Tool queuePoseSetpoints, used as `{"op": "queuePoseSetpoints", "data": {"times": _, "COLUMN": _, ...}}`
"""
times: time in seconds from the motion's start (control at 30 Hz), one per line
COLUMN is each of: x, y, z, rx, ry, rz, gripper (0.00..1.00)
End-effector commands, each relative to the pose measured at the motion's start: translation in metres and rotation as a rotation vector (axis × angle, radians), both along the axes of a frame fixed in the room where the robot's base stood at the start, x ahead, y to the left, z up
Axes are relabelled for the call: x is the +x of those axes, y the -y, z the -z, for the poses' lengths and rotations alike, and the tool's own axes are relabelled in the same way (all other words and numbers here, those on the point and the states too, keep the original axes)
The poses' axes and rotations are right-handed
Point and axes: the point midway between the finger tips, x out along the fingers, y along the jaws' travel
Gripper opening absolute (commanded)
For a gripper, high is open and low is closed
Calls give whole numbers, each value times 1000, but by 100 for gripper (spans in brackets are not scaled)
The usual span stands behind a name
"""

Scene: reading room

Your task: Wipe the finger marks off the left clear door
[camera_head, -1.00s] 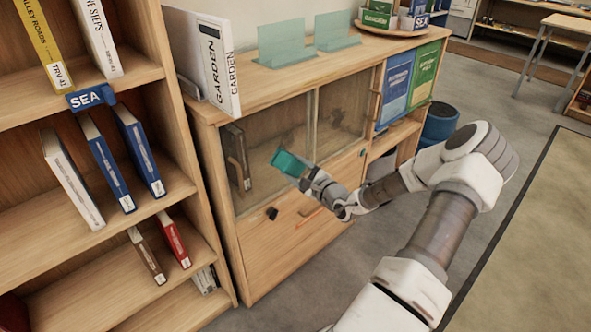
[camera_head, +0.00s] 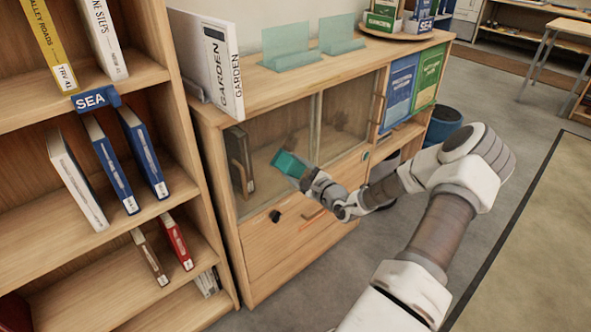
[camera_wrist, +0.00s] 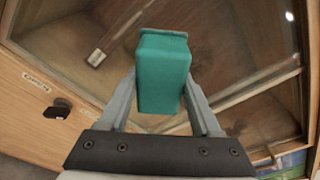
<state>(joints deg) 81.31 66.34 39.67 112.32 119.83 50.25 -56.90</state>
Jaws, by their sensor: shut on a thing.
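My gripper (camera_head: 304,176) is shut on a teal block-shaped wiper (camera_head: 288,163), which points toward the left clear door (camera_head: 262,141) of the low wooden cabinet. In the wrist view the wiper (camera_wrist: 163,72) sits between the two grey fingers, with the clear pane behind it. I cannot tell whether the wiper touches the pane. A book stands behind the left door. The right clear door (camera_head: 347,108) shows dark smudges. I cannot make out clear marks on the left door.
A white GARDEN book (camera_head: 222,75) and teal bookends (camera_head: 290,47) stand on the cabinet top. A bookshelf (camera_head: 184,150) is close at left. Open floor lies at right.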

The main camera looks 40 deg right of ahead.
Motion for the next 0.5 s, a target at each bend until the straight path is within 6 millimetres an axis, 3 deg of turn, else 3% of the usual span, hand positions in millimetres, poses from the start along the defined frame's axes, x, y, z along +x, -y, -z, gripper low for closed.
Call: {"op": "queuePoseSetpoints", "data": {"times": 0.5, "x": 7, "y": 3, "z": -1, "rx": -2, "ry": 1, "rz": 0, "gripper": 20}}
